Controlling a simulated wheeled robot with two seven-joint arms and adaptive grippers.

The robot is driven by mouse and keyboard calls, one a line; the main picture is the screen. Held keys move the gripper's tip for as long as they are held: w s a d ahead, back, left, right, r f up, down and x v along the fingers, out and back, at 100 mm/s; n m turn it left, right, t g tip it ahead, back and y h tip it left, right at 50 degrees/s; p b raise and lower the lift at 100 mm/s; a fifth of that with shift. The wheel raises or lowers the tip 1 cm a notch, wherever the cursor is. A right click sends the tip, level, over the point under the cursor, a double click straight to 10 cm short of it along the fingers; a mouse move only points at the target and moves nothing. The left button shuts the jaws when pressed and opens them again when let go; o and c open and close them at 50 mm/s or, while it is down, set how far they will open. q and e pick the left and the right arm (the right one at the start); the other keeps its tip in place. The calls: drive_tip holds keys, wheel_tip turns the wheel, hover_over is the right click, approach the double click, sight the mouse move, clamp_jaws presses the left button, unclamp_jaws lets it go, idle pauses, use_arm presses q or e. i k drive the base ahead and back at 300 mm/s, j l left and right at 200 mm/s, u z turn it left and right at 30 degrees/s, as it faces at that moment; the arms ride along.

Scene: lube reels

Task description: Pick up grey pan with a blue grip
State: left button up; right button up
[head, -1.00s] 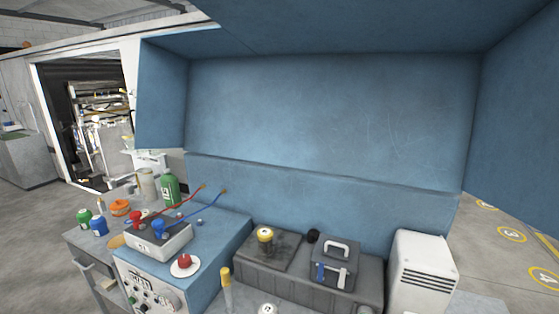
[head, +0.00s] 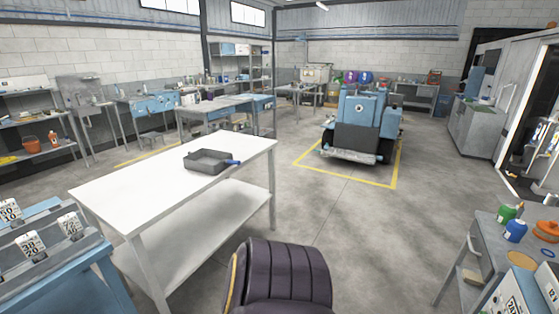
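A grey square pan (head: 209,161) with a short blue grip (head: 233,162) sits on the white table (head: 120,195), near its far right end. The grip points right, toward the table's edge. Neither of my grippers shows in the head view, and nothing touches the pan.
A dark padded seat back (head: 285,275) stands in front of the table. A blue cabinet with labelled cards (head: 60,270) is at the lower left. A grey bench (head: 490,245) with bottles is at the right. Open floor (head: 370,230) lies between the table and that bench.

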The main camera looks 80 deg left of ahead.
sight(211, 162)
drive_tip(key=u, duration=3.4)
